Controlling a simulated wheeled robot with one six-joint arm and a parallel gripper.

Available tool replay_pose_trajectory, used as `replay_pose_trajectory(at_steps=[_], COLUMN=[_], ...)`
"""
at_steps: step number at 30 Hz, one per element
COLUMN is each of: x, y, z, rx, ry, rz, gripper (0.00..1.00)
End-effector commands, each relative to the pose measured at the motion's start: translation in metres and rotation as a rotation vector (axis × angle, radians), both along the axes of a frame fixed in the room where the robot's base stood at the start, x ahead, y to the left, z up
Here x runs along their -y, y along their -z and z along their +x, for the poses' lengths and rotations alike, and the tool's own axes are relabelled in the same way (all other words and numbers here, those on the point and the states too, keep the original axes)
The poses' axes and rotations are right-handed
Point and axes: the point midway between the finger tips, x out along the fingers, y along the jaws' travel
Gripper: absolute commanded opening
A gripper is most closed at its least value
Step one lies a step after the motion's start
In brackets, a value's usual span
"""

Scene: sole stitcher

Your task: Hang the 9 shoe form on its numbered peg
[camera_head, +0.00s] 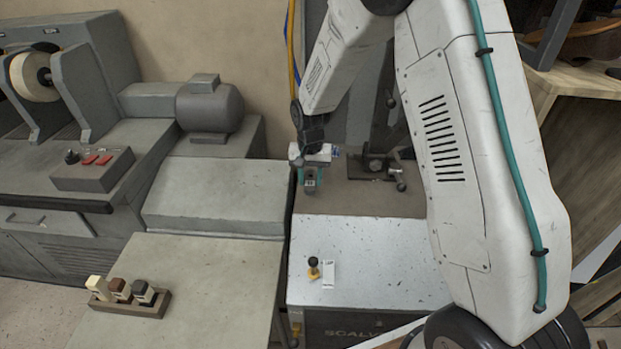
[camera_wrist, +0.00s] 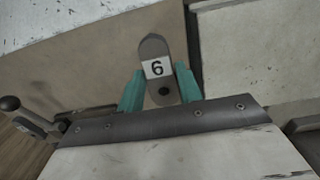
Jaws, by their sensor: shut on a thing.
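My gripper (camera_head: 310,180) hangs at the end of my arm, right of the picture's centre line in neither direction by much, over the back of the machine bench. In the wrist view its teal fingers (camera_wrist: 160,88) are closed on a grey shoe form (camera_wrist: 153,47) with rounded ends, a dark hole and a white label. The label's digit looks like a 6 in this view; a 9 seen upside down would look the same. The form (camera_head: 310,184) is tiny in the head view, below the fingers. I cannot make out a numbered peg in either view.
A metal clamp-like fixture (camera_head: 375,168) stands right of my gripper. A wooden holder (camera_head: 130,305) with 3 blocks sits on the grey bench at lower left. A motor (camera_head: 210,107) is behind, left.

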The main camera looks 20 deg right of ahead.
Motion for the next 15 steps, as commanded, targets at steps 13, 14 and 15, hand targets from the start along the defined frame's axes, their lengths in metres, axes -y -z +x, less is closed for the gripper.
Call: replay_pose_trajectory(at_steps=[13,14,15], x=[-0.007,-0.007,-0.008], y=[-0.021,-0.022,-0.024], z=[-0.016,-0.017,-0.018], rx=[0.001,0.002,0.002], ry=[0.000,0.000,0.000], rz=[0.001,0.000,0.000], gripper=[0.00,0.00,0.00])
